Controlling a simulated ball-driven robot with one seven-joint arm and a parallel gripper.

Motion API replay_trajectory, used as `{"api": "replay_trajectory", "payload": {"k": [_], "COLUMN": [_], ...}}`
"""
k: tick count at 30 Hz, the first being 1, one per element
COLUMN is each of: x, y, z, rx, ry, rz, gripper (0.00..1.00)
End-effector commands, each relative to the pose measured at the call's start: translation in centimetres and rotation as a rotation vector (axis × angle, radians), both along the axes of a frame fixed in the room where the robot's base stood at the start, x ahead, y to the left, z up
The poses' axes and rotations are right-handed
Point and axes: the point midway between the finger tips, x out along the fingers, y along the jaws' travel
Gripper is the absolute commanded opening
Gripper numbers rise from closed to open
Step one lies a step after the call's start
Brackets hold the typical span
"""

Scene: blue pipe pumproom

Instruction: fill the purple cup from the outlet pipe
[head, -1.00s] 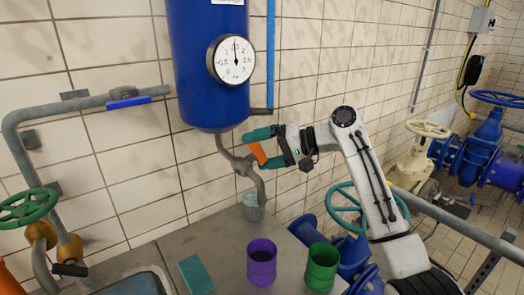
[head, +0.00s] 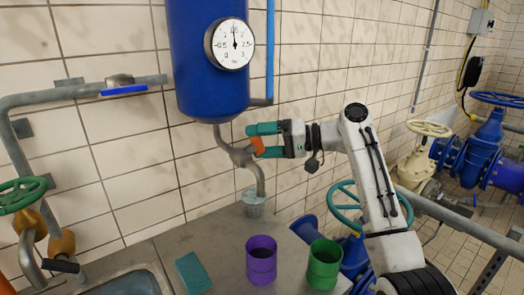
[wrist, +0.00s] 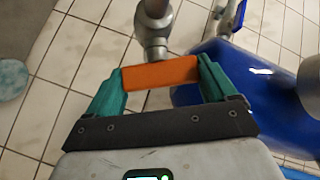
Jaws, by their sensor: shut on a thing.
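The purple cup (head: 261,264) stands upright on the grey counter, front and right of the outlet pipe (head: 260,178). The outlet pipe runs down from under the blue tank and ends just above a small pale grey container (head: 254,204). I can make out no stream there. My gripper (head: 258,142) is beside the pipe and shut on an orange handle (wrist: 160,72), which spans between the teal fingers in the wrist view. The handle is partly hidden by the fingers in the head view. What is in the purple cup is too dark to tell.
A green cup (head: 323,266) stands right of the purple one. A teal sponge (head: 193,273) lies to the left, near a sink edge. The blue tank (head: 207,70) with its gauge hangs above. Blue valves and pipes stand to the right.

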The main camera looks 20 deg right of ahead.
Motion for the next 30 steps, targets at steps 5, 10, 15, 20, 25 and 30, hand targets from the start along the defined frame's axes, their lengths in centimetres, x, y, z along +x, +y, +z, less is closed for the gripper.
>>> {"api": "replay_trajectory", "payload": {"k": [5,10,15,20,25,30], "x": [-0.1,-0.1,-0.1,0.0,-0.3,-1.4], "y": [0.1,0.2,0.2,0.1,-0.6,-2.9], "z": [-0.3,-0.4,-0.3,-0.2,-0.1,0.1], "rx": [0.000,0.000,0.000,0.001,0.002,0.001], "ry": [-0.005,-0.004,-0.004,-0.006,-0.007,-0.009], "rz": [0.010,0.010,0.010,0.009,0.006,0.005], "gripper": [0.55,0.55,1.00,1.00,1.00,1.00]}}
